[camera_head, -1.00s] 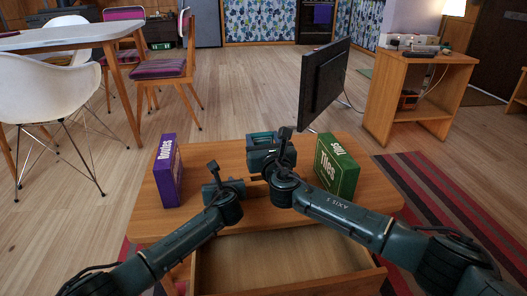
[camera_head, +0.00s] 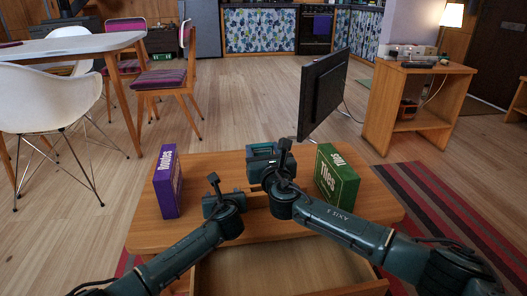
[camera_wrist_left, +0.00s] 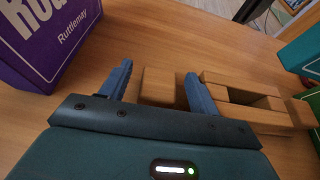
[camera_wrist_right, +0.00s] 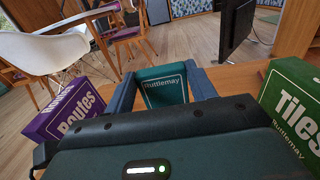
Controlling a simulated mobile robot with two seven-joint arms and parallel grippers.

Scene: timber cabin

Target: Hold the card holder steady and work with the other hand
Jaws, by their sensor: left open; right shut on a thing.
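The wooden card holder (camera_wrist_left: 264,117), with slots, lies on the table. In the left wrist view it shows just beyond and right of my left gripper (camera_wrist_left: 158,70). That gripper is open, and one wooden end (camera_wrist_left: 160,86) of the holder appears between its fingers; contact cannot be told. In the head view my arms mostly hide the holder. My right gripper (camera_wrist_right: 160,70) is shut on a teal box (camera_wrist_right: 166,92) marked "Ruttlemay", which looks upright. Part of a teal surface also shows at the upper right of the left wrist view (camera_wrist_left: 299,45).
A purple "Routes" box (camera_head: 168,182) stands at the table's left, a green "Tiles" box (camera_head: 336,176) at its right. The wooden table (camera_head: 150,232) has an open, seemingly empty drawer (camera_head: 285,270) in front. A dark screen (camera_head: 323,95) stands behind.

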